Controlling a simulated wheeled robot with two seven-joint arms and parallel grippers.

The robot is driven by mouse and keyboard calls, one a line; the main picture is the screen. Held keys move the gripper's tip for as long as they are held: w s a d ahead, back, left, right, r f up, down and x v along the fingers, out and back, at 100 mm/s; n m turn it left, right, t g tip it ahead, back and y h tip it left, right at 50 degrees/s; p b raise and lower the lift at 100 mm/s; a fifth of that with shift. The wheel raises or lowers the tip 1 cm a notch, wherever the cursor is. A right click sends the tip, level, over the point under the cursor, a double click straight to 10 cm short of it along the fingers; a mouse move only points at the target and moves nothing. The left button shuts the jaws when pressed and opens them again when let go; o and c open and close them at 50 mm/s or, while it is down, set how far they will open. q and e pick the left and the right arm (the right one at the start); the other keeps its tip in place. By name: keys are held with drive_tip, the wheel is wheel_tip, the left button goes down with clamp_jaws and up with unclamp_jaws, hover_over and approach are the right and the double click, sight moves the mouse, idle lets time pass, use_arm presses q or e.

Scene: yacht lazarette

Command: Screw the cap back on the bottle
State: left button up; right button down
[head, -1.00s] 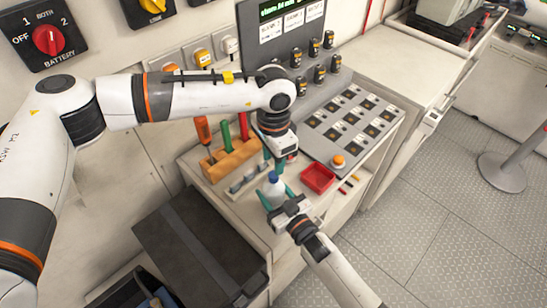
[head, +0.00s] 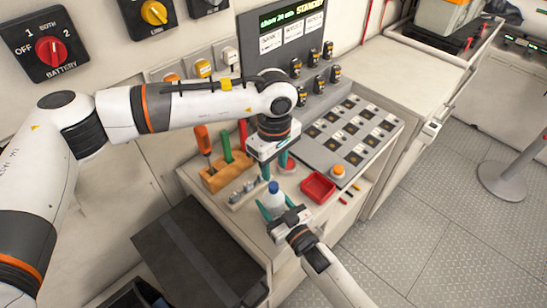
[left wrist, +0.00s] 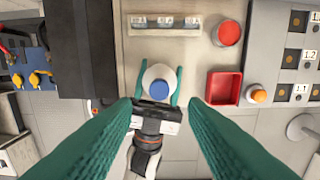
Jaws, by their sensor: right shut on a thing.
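The white bottle (head: 275,201) stands upright on the bench, with the blue cap (head: 273,187) at its top. In the left wrist view the bottle (left wrist: 160,73) shows from above with the cap (left wrist: 159,90) over its neck. I cannot tell how tightly the cap sits. My right gripper (head: 275,208) is shut on the bottle's body, one teal finger on each side. My left gripper (head: 274,168) is above the cap, pointing down. Its fingers (left wrist: 160,106) are spread wide and empty, apart from the cap.
A wooden block (head: 226,172) with upright tools and a rack of small parts (head: 246,190) stand to the left. A button panel (head: 352,135) is behind right.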

sight(273, 185)
use_arm(q)
drive_tip(key=n, duration=0.6)
drive_tip(key=shift+r+n, duration=0.25)
drive_tip(key=shift+n, duration=0.15)
drive_tip(key=n, duration=0.4)
drive_tip(key=shift+r, duration=0.15)
drive_tip(key=n, duration=0.6)
drive_tip(key=shift+r, duration=0.25)
drive_tip(key=n, duration=0.5)
drive_tip(key=shift+r+n, duration=0.2)
drive_tip(key=shift+n, duration=0.2)
drive_tip(key=shift+f, duration=4.05)
